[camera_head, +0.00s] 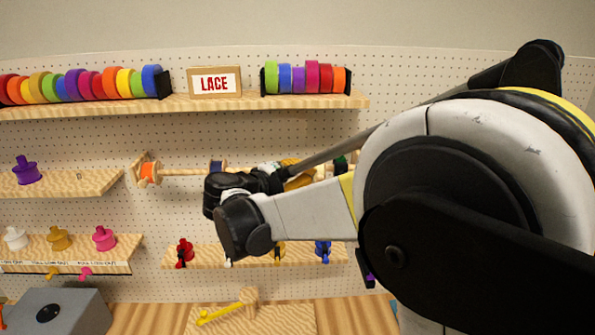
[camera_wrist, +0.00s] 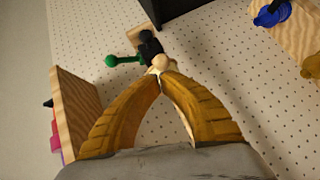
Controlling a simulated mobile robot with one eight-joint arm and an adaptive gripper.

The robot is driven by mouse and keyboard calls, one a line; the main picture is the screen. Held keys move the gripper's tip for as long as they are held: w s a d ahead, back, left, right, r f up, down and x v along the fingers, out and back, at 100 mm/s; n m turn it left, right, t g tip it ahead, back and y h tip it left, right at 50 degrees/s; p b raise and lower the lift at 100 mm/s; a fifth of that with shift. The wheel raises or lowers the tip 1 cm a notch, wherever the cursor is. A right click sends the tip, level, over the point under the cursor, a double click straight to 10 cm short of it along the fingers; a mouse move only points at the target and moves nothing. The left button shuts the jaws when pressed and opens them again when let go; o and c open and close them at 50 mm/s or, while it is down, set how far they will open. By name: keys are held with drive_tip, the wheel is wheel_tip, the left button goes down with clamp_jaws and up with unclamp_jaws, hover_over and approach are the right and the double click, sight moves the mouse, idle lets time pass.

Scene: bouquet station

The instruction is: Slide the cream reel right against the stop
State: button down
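In the wrist view, the two yellow-brown fingers of my gripper (camera_wrist: 161,76) come together at their tips, with no clear gap between them. A small cream rounded piece (camera_wrist: 160,62) shows right at the fingertips. It may be the cream reel, but I cannot tell, nor whether the tips touch it. Just beyond it are a black piece (camera_wrist: 150,44) and a green knobbed piece (camera_wrist: 111,61). In the head view, my gripper (camera_head: 300,178) is at the rod's right part, mostly behind my arm. No cream reel or stop can be made out clearly there.
A wooden rod (camera_head: 183,172) carries an orange reel (camera_head: 149,173) at its left end and a blue reel (camera_head: 216,167). A shelf of coloured rolls (camera_head: 305,79) and a LACE sign (camera_head: 214,83) is above. A shelf (camera_head: 215,257) with small coloured items is below.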

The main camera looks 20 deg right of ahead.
drive_tip(key=shift+s+d+f+b, duration=0.1)
drive_tip(key=shift+s+d+b, duration=0.15)
drive_tip(key=shift+d, duration=0.35)
drive_tip(key=shift+s+d+b, duration=0.1)
drive_tip(key=shift+d+b, duration=0.1)
drive_tip(key=shift+d, duration=0.35)
drive_tip(key=shift+s+d, duration=0.1)
drive_tip(key=shift+d, duration=0.05)
drive_tip(key=shift+w, duration=0.2)
